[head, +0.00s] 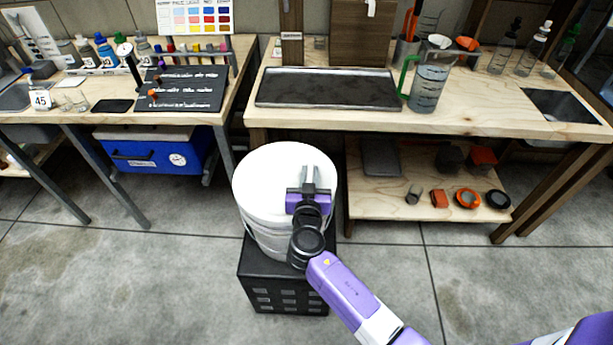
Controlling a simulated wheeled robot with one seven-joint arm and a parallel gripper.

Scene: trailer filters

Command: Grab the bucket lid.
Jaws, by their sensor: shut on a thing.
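A white bucket (262,232) stands upright on a black crate in the head view, between the two workbenches. Its round white lid (265,175) sits level on top of it. My gripper (309,178) is over the right part of the lid, reaching in from the lower right. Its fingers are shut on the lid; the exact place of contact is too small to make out. The gripper body and my wrist hide the lid's front right edge and part of the bucket's side.
The black crate (283,295) stands on the concrete floor. A wooden bench (470,120) with a dark tray (328,88) and a measuring jug (429,82) is behind on the right. Another bench (215,85), with a blue cooler (150,150) beneath, is on the left. The front floor is clear.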

